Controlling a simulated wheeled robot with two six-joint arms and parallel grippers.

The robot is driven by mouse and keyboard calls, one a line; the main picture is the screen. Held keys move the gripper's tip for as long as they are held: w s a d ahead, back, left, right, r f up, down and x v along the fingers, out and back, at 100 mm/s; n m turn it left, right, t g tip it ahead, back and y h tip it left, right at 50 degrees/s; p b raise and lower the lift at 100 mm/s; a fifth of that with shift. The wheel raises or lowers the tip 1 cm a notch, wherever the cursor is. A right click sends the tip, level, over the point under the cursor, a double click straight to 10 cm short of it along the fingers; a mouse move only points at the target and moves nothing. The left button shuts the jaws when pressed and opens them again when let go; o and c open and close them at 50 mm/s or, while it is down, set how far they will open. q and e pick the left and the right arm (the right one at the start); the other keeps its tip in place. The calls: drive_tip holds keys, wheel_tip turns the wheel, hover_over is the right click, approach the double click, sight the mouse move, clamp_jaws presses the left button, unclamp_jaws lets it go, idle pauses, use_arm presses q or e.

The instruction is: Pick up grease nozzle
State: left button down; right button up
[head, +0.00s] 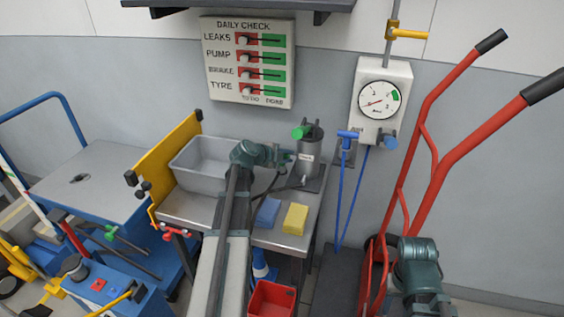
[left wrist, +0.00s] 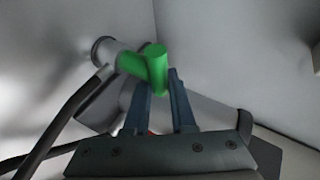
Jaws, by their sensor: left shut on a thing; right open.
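My left gripper (head: 288,159) reaches over the steel table to the grey canister (head: 311,158). In the left wrist view its two fingers (left wrist: 163,103) stand on either side of a green T-shaped part, which I take for the grease nozzle (left wrist: 157,66). The gripper is shut on it. A dark hose (left wrist: 62,125) shows beside it on the left. In the head view the held part is mostly hidden by the gripper. A green piece (head: 299,132) shows at the canister's top. My right gripper (head: 420,272) is at the lower right, by the red hand truck; its fingertips are hard to make out.
The steel table (head: 185,208) also bears a grey bin (head: 195,172), a blue cloth (head: 267,211) and a yellow sponge (head: 295,218). A red bucket (head: 271,300) stands below. The red hand truck (head: 430,170) rises at right. A gauge box (head: 381,100) and check board (head: 249,62) are on the wall.

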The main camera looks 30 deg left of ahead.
idle(0.4)
use_arm(q)
drive_tip(key=shift+r+p, duration=0.55)
drive_tip(key=shift+p, duration=0.1)
wheel_tip(320, 180, up, 3)
drive_tip(key=p, duration=0.3)
drive_tip(key=shift+r, duration=0.1)
drive_tip(key=s, duration=1.6)
drive_tip(key=shift+d+r+p, duration=0.25)
drive_tip(key=shift+r+p, duration=0.05)
drive_tip(key=shift+p, duration=0.1)
